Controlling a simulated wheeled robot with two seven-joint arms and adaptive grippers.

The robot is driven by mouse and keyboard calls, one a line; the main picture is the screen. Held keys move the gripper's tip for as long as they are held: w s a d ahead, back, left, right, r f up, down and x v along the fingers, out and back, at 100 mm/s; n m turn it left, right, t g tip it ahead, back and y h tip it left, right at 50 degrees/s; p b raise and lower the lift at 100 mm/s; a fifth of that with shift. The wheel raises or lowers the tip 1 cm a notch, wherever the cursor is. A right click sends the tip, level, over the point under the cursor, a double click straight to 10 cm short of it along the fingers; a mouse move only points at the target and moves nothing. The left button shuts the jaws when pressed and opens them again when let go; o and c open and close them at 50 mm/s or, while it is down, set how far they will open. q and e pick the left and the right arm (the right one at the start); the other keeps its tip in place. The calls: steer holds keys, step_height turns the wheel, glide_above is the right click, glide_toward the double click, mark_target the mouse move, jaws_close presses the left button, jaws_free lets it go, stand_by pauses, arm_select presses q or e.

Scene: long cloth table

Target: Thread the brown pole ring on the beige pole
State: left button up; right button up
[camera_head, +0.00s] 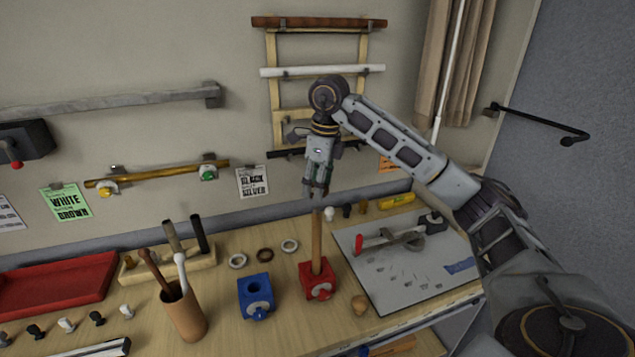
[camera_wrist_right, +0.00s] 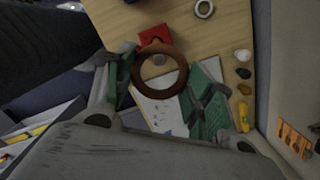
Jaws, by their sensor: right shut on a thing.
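The beige pole (camera_head: 317,238) stands upright in a red block (camera_head: 318,284) on the table. My right gripper (camera_head: 317,191) points down just above the pole's top. It is shut on the brown ring (camera_wrist_right: 160,92), which lies between its green-padded fingers in the right wrist view. The pole's round top (camera_wrist_right: 158,60) shows through the ring's hole, towards its far side. The red block also shows in that view (camera_wrist_right: 153,35). The head view hardly shows the held ring. My left gripper is not in view.
A blue block (camera_head: 255,297) stands left of the red block. Two pale rings and a dark brown ring (camera_head: 265,255) lie behind them. A cup of tools (camera_head: 184,315) stands at the left, and a grey board (camera_head: 395,285) with a clamp lies at the right.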

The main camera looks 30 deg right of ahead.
mark_target(318, 209)
steer(key=shift+f+b, duration=2.6)
steer(key=shift+f, duration=1.6)
steer(key=shift+f, duration=0.1)
steer(key=o, duration=0.9)
steer(key=shift+c, duration=0.2)
steer(key=shift+r, duration=0.85)
step_height(318, 209, up, 10)
steer(key=s, duration=0.1)
steer(key=shift+d, duration=0.45)
